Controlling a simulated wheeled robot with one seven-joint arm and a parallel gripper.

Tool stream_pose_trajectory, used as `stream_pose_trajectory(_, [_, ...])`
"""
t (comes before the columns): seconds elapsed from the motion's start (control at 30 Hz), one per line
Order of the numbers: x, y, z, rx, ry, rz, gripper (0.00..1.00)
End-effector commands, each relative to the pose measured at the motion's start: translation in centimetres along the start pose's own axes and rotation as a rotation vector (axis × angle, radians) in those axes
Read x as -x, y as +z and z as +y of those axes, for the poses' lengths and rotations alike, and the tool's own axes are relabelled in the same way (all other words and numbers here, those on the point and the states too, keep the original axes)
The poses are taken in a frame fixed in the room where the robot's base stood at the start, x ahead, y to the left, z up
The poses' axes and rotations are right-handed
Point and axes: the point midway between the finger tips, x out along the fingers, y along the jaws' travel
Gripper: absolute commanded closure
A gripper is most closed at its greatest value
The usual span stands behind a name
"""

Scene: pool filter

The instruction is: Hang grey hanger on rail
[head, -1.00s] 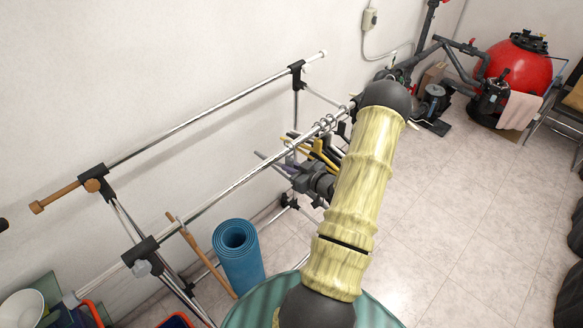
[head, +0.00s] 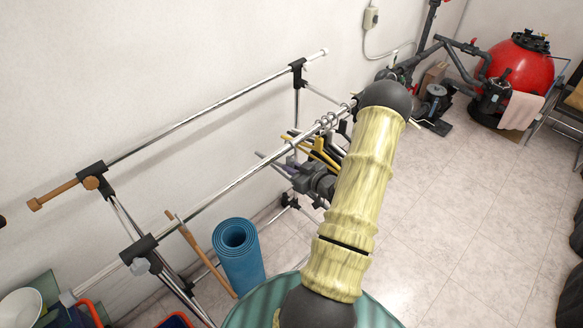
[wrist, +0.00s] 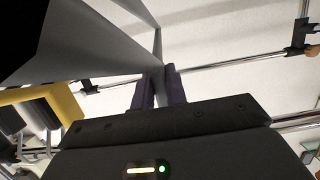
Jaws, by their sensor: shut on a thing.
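My gripper (wrist: 159,80) is shut on the grey hanger (wrist: 105,45), whose broad flat grey arms fill the upper left of the wrist view. In the head view my gripper (head: 276,166) is just below the front chrome rail (head: 215,190), partly behind my arm. The grey hanger is hard to make out there, and I cannot tell whether its hook touches the rail. Several other hangers, including a yellow one (head: 320,150), hang close to the right of my gripper. The yellow one also shows in the wrist view (wrist: 62,103).
A second chrome rail (head: 215,102) runs behind the front one, near the wall. A rolled blue mat (head: 240,258) and a wooden stick (head: 200,252) stand below. The front rail left of my gripper is bare. A red pool filter (head: 515,72) stands at the far right.

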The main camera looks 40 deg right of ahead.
Motion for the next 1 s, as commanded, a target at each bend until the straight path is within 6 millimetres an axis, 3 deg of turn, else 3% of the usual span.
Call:
stream_pose_trajectory(0.17, [0.0, 0.0, 0.0, 0.000, 0.000, 0.000, 1.00])
stream_pose_trajectory(0.2, [0.0, 0.0, 0.0, 0.000, 0.000, 0.000, 0.78])
stream_pose_trajectory(0.3, [0.0, 0.0, 0.0, 0.000, 0.000, 0.000, 0.61])
stream_pose_trajectory(0.67, [0.3, 0.1, 0.0, 0.000, 0.001, -0.001, 0.61])
stream_pose_trajectory(0.87, [2.6, 0.2, 0.1, 0.001, 0.003, -0.001, 0.61])
stream_pose_trajectory(1.0, [5.2, 0.3, 0.0, 0.001, 0.002, -0.002, 0.61])
